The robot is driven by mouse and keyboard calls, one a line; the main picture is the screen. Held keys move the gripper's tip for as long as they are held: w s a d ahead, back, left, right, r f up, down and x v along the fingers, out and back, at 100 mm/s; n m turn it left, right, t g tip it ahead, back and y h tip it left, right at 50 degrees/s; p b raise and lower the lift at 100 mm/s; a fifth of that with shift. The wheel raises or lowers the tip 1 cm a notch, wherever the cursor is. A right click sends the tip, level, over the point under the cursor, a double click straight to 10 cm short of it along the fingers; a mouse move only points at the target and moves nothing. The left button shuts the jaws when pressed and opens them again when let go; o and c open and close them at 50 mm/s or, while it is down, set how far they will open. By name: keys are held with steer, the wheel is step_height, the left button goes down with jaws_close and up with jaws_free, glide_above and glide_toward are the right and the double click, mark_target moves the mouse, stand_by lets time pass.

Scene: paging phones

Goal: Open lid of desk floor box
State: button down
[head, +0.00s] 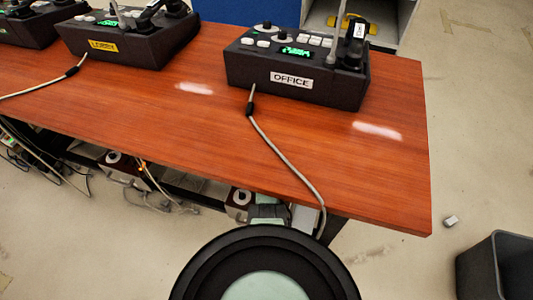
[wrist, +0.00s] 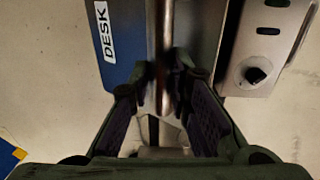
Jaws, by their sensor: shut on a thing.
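The blue lid of the desk floor box (wrist: 128,55), with a white DESK label, is at the upper left in the wrist view. The exact contact is dark and partly hidden by the fingertips. To the right is a silver panel (wrist: 240,85) with a dark round knob. In the head view my gripper is hidden under the table, behind my arm.
The wooden table (head: 340,140) carries phone consoles, including the OFFICE console (head: 300,70) and LOBBY console (head: 130,40). The OFFICE cable (head: 285,150) hangs over the front edge near my arm. Small boxes (head: 120,165) and cables lie underneath. A grey bin (head: 495,270) stands at the right.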

steer(key=shift+w+d, duration=0.1)
steer(key=shift+w, duration=0.15)
steer(key=shift+f, duration=0.1)
steer(key=c, duration=1.7)
jaws_free()
steer(key=shift+f, duration=0.15)
steer(key=shift+o, duration=1.1)
